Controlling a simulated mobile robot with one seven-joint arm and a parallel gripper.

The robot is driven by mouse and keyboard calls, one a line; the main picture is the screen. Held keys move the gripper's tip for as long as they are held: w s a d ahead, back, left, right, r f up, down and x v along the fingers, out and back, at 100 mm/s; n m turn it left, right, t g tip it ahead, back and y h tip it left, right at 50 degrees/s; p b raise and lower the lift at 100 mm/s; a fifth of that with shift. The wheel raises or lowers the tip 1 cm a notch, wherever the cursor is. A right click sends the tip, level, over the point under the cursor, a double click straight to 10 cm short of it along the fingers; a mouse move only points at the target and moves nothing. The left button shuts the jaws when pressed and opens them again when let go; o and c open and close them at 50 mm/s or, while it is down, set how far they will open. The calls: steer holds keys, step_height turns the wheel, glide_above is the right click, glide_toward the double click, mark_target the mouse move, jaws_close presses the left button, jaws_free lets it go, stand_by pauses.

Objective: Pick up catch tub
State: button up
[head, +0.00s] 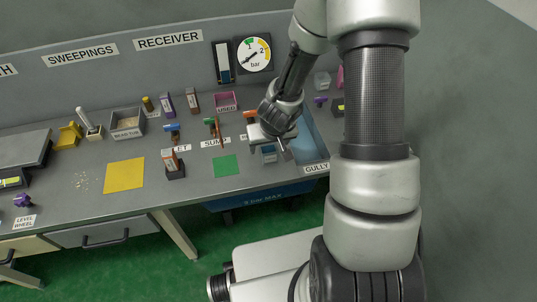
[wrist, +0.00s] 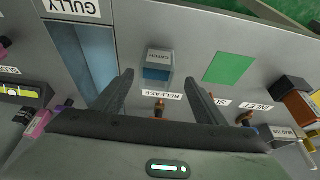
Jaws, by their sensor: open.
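The catch tub (wrist: 158,57), a small grey box with a blue front and a label that appears to read CATCH, stands on the bench in the wrist view. It lies ahead of and between the fingertips of my gripper (wrist: 160,82), which is open, with nothing between the fingers. In the head view the tub (head: 269,154) shows just below my gripper (head: 280,150), partly covered by it. The gap between fingers and tub is hard to judge.
A blue gully (head: 312,145) runs to the right of the tub. A green square (wrist: 230,68) lies on the other side. Valve handles stand behind a RELEASE label (wrist: 160,96). A dark block (head: 176,169) stands beyond the green square. Bare bench surrounds the tub.

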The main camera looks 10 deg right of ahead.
mark_target(268, 149)
steer(key=x, duration=0.1)
steer(key=b+x, duration=0.1)
steer(key=x, duration=0.2)
steer(key=shift+w+d+f, duration=0.1)
steer(key=shift+d+f, duration=0.2)
steer(key=shift+c, duration=0.2)
steer(key=c, duration=1.1)
steer(key=shift+r, duration=0.15)
